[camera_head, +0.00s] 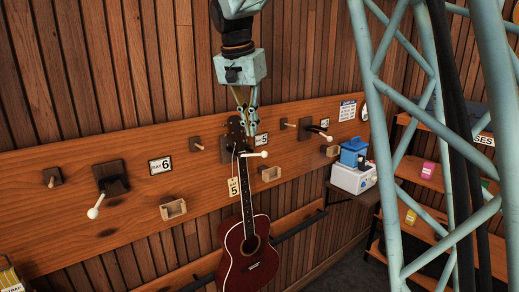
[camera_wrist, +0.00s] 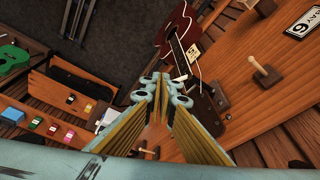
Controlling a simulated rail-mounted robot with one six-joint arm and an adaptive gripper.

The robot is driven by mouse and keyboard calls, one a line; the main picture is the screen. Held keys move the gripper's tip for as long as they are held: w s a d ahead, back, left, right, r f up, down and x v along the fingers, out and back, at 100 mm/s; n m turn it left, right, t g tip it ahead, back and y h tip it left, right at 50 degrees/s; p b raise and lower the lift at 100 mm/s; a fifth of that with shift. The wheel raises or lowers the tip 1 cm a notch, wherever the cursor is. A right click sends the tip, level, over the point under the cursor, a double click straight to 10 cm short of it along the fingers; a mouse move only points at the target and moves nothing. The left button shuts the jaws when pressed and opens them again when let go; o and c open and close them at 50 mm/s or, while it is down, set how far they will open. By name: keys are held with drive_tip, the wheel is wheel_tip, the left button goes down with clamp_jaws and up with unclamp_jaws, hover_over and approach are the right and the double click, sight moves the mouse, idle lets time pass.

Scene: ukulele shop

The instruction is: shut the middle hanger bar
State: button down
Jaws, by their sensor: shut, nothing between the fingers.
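The middle hanger (camera_head: 225,144) is a dark block on the orange wall board, by the BAY 5 sign. Its bar (camera_head: 257,154), with a white knob, sticks out to the right at the ukulele's neck; I cannot tell whether it is shut across it. A dark red ukulele (camera_head: 248,258) hangs there upright with a yellow tag (camera_head: 233,187); it also shows in the wrist view (camera_wrist: 174,27). My gripper (camera_head: 248,122) is shut and empty, pointing down close beside the headstock, above the bar. In the wrist view, its fingers (camera_wrist: 165,87) hide part of the hanger area.
The left hanger (camera_head: 111,176) by BAY 6 has its bar hanging out and down. The right hanger (camera_head: 306,128) has a similar bar. Wooden pegs and small wooden boxes (camera_head: 173,209) stick out of the board. A blue-topped container (camera_head: 353,150) and shelves stand at the right.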

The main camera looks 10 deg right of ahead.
sight(253, 155)
drive_tip(key=shift+f, duration=0.15)
drive_tip(key=w+d+f, duration=0.4)
drive_tip(key=w+f, duration=0.1)
drive_tip(key=f, duration=0.5)
drive_tip(key=shift+w+d, duration=0.15)
drive_tip(key=shift+w, duration=0.1)
idle(0.4)
